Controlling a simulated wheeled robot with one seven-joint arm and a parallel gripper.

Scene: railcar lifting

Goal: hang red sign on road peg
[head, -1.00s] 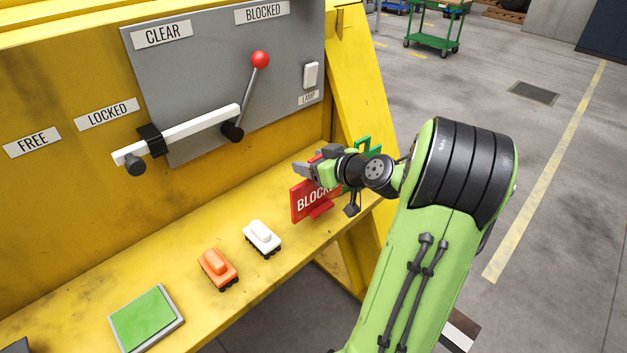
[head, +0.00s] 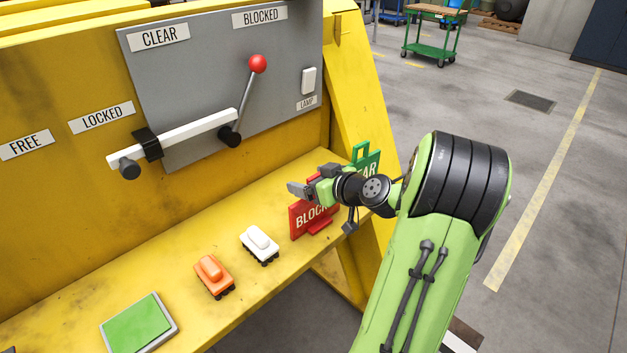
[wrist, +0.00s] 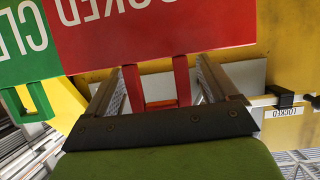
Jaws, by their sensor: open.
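The red BLOCKED sign (head: 304,221) stands upright on the yellow ledge, partly hidden by my gripper (head: 297,188). In the wrist view the red sign (wrist: 150,30) fills the upper part, with its lettering upside down. Its red loop handle (wrist: 182,80) shows between the two open fingers of my gripper (wrist: 160,75), apart from both. The gripper is open and holds nothing. A small yellow hook (head: 338,22) sits high on the slanted yellow brace; I cannot tell whether it is the road peg.
A green CLEAR sign (head: 368,166) stands just right of the red one. A white railcar (head: 260,245), an orange railcar (head: 213,275) and a green pad (head: 139,322) lie along the ledge. A red-knobbed lever (head: 247,98) and white bar (head: 190,136) project from the wall behind.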

